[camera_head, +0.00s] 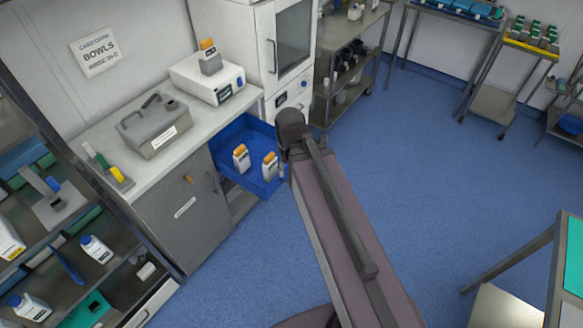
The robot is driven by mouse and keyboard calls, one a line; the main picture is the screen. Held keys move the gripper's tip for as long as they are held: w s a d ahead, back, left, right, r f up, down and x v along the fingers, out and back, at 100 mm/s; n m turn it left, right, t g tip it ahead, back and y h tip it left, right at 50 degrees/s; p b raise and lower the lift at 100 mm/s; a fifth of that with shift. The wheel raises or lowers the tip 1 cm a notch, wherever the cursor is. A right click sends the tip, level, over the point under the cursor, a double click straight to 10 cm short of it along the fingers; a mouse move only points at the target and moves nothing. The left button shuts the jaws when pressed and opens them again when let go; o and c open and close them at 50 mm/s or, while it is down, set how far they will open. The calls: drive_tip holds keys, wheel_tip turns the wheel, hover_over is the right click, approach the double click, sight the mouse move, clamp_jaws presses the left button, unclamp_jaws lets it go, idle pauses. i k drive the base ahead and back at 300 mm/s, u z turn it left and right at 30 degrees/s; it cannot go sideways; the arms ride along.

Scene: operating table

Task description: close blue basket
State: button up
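The blue basket (236,135) is a drawer-like tray pulled out from under the white counter, to the right of the grey cabinet door. Two white bottles with orange caps stand in it, a left one (241,158) and a right one (270,166). My arm reaches up from the bottom of the picture, and its dark far end is at the right edge of the basket, covering part of it. My gripper's fingers cannot be made out there, and I cannot tell whether they touch the basket.
The counter (204,125) holds a grey lidded box (152,124) and a white device (207,79). A white cabinet (287,40) and steel shelf rack (345,65) stand behind. Shelves (85,262) line the left. Blue floor (430,180) is open to the right.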

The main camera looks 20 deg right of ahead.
sight(257, 136)
drive_tip(key=z, duration=0.2)
drive_tip(key=i, duration=1.35)
drive_tip(key=z, duration=0.8)
drive_tip(key=k, duration=1.05)
drive_tip(key=u, duration=0.2)
